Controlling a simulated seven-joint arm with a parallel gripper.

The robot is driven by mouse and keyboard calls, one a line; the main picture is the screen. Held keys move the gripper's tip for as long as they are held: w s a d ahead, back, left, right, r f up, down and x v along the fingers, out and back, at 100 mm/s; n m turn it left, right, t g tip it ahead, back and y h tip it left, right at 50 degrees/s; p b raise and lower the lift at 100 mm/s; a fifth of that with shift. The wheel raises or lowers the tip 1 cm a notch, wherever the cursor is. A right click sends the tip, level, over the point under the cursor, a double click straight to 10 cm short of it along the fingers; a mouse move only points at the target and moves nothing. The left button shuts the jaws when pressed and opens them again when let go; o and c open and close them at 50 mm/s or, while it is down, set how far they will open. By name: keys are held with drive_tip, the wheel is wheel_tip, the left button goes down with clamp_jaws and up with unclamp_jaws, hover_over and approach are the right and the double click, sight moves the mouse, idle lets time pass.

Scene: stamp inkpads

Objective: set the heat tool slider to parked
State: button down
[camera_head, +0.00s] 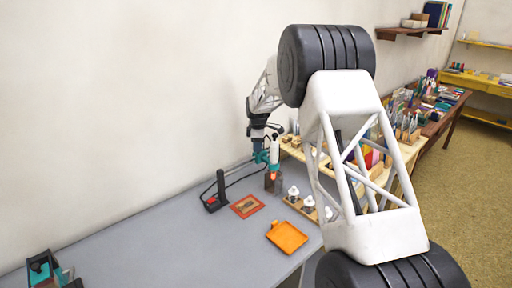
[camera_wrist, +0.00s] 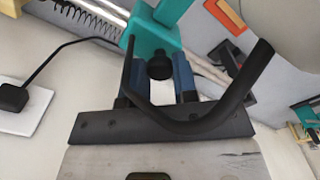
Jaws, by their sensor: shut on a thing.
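The heat tool (camera_head: 274,152) is teal and white with an orange tip, and stands near the wall at the back of the grey table. Its teal body also shows in the wrist view (camera_wrist: 150,42). My gripper (camera_wrist: 160,75) is at the tool, its two blue-padded fingers shut on a small dark knob (camera_wrist: 158,66), which looks like the slider. The gripper also shows small in the head view (camera_head: 262,150). A black curved piece crosses in front of the fingers in the wrist view. The slider's markings and exact position cannot be made out.
A black upright handle on a red-marked base (camera_head: 213,197) stands left of a red-framed pad (camera_head: 247,206). An orange tray (camera_head: 287,237) lies nearer. White-knobbed stamps (camera_head: 308,203) sit on a wooden rack to the right. The table's left middle (camera_head: 140,245) is clear.

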drive_tip(key=c, duration=1.1)
unclamp_jaws()
drive_tip(key=shift+w+d, duration=0.25)
drive_tip(key=shift+o, duration=1)
drive_tip(key=shift+s+a, duration=0.1)
drive_tip(key=shift+r, duration=3.9)
